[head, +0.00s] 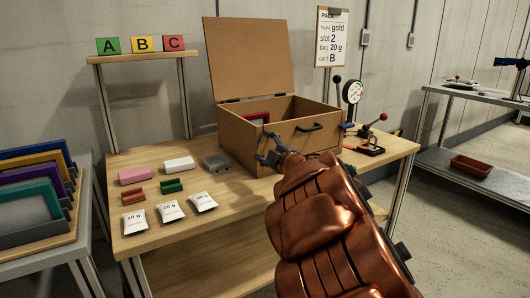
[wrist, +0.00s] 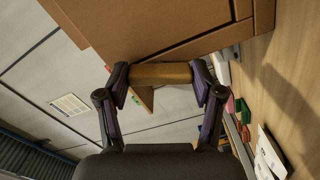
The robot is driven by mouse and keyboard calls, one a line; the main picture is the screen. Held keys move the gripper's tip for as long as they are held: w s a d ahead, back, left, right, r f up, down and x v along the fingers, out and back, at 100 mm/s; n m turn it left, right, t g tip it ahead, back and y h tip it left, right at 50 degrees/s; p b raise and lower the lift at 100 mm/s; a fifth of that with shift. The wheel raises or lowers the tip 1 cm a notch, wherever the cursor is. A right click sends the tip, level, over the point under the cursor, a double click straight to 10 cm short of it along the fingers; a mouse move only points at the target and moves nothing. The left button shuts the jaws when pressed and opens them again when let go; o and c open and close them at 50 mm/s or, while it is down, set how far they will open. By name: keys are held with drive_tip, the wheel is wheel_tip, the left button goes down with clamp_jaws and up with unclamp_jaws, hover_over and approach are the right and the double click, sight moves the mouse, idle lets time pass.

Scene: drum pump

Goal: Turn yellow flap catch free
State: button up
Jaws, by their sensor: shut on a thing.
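The cardboard-brown box (head: 240,150) stands on the wooden table with its lid (head: 250,60) raised. My gripper (head: 266,150) is at the box's front-left side. In the wrist view my gripper (wrist: 163,75) is shut on a yellow-tan bar, the yellow flap catch (wrist: 160,73), which spans between the two fingertips just beside the box wall. In the head view the catch cannot be made out behind my gripper.
Pink (head: 135,175), white (head: 178,164) and grey (head: 215,161) blocks, small red and green pieces, and labelled bags (head: 171,211) lie left of the box. A gauge (head: 352,92) and a red-knobbed lever (head: 372,128) stand to its right.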

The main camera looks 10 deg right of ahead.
drive_tip(key=shift+n+b, duration=0.85)
drive_tip(key=shift+n, duration=1.45)
drive_tip(key=shift+a, duration=0.1)
drive_tip(key=o, duration=1.1)
drive_tip(key=shift+o, duration=0.2)
drive_tip(key=v, duration=1.2)
